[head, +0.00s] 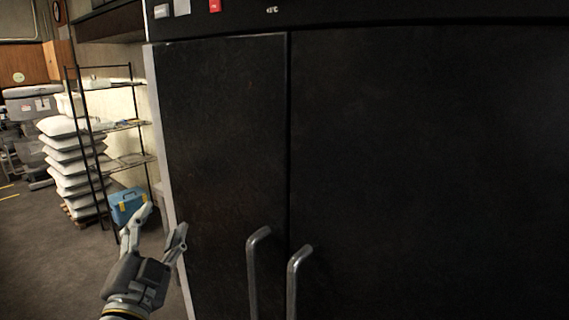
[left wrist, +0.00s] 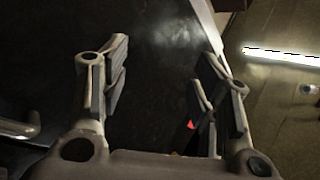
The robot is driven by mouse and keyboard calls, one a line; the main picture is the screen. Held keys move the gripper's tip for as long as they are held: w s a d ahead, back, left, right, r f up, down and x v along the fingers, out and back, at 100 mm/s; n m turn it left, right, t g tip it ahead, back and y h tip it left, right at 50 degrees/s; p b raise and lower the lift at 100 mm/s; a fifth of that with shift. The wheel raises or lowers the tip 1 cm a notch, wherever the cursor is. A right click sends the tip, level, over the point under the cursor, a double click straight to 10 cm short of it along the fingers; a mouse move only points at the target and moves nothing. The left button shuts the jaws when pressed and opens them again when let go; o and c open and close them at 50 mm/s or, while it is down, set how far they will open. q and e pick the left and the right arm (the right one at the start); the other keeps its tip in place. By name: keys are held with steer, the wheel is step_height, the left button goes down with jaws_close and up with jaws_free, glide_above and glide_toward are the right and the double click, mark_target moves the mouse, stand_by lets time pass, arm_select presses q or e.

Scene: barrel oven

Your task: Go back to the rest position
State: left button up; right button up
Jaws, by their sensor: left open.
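My left gripper (head: 158,232) is open and empty in the head view, at the lower left. It is in front of the left edge of a large black cabinet-like oven (head: 220,130), left of its two vertical metal handles. The left handle (head: 254,275) and the right handle (head: 296,285) stand close together at the door seam, apart from the gripper. In the left wrist view the spread fingers (left wrist: 162,95) show with nothing between them, and the dark door surface behind. My right gripper is not in view.
Left of the oven stand a wire shelf rack (head: 122,125), a stack of white sacks (head: 72,170) and a blue box (head: 126,207) on the floor. The dark floor (head: 45,265) at the lower left is open. The oven front fills the right side.

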arm_select(q)
steer(key=s+a+f+n+g, duration=0.1)
steer(key=s+f+n+g, duration=0.3)
steer(key=f, duration=0.9)
steer(key=s+f+n+g, duration=0.1)
steer(key=s+f+g, duration=0.45)
steer(key=f, duration=0.65)
steer(key=s+d+f+n+g+h, duration=0.15)
steer(key=s+f+g, duration=0.25)
steer(key=s+f, duration=0.45)
steer(key=s+d+f+n+g+y, duration=0.15)
steer(key=s+f+g, duration=0.4)
steer(key=s, duration=0.55)
step_height(320, 180, down, 30)
steer(key=s+m+h+b, duration=0.1)
steer(key=s+b, duration=0.1)
steer(key=b, duration=0.2)
steer(key=s+a+f+g+b, duration=0.1)
steer(key=s+a+f+b, duration=0.1)
steer(key=s+f, duration=1.4)
step_height(320, 180, down, 2)
steer(key=shift+a+f+g, duration=0.15)
steer(key=shift+a+g, duration=0.15)
steer(key=shift+a, duration=0.1)
steer(key=shift+s, duration=0.1)
